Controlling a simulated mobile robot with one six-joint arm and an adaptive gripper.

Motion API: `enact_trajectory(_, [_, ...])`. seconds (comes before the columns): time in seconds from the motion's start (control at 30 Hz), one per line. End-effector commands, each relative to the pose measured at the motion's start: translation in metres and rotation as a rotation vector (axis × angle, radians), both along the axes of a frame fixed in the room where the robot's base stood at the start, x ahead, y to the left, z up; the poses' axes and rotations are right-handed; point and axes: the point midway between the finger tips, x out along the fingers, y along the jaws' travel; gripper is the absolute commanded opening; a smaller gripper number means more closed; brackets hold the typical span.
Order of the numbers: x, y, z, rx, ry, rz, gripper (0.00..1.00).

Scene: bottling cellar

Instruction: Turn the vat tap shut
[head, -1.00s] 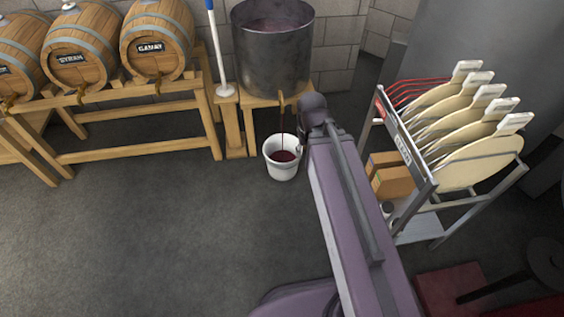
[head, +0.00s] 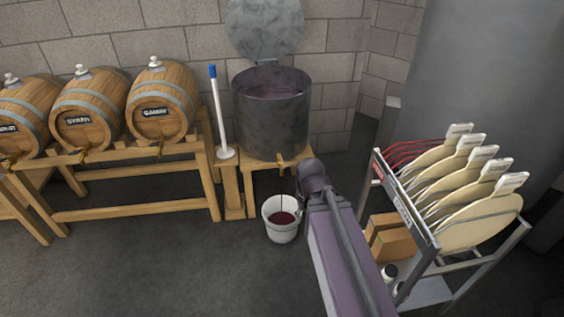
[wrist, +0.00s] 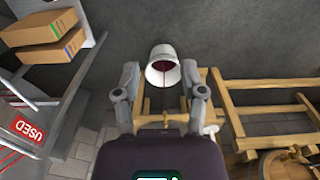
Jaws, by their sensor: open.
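The grey metal vat (head: 271,120) stands on a wooden stand against the wall in the head view. Its brass tap (head: 281,162) is low on the front; whether its lever is open or shut is too small to tell. A white bucket (head: 281,230) with dark red wine stands below the tap, and a thin dark line shows above the wine. In the wrist view my gripper (wrist: 160,78) is open and empty. The bucket (wrist: 155,74) shows beyond and between the fingers, and a small brass piece, apparently the tap (wrist: 165,119), shows between the finger bases. In the head view my arm hides the gripper.
Several barrels (head: 161,103) rest on a wooden rack (head: 130,206) to the left. A blue-tipped white pole (head: 218,110) stands next to the vat. A metal cart (head: 407,212) with round filter plates and boxes is close on the right. The floor at front left is clear.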

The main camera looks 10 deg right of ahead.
Motion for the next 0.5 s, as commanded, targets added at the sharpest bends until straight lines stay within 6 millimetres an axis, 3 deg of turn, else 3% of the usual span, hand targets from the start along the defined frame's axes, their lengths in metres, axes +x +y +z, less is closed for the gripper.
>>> enact_trajectory(0.03, [0.0,0.0,0.0,0.0,0.0,0.0,0.41])
enact_trajectory(0.17, [0.004,0.0,-0.002,0.006,-0.005,0.0,0.03])
enact_trajectory(0.37, [0.029,0.002,-0.013,0.049,-0.045,-0.001,0.0])
enact_trajectory(0.5, [0.064,0.002,-0.026,0.109,-0.105,-0.007,0.0])
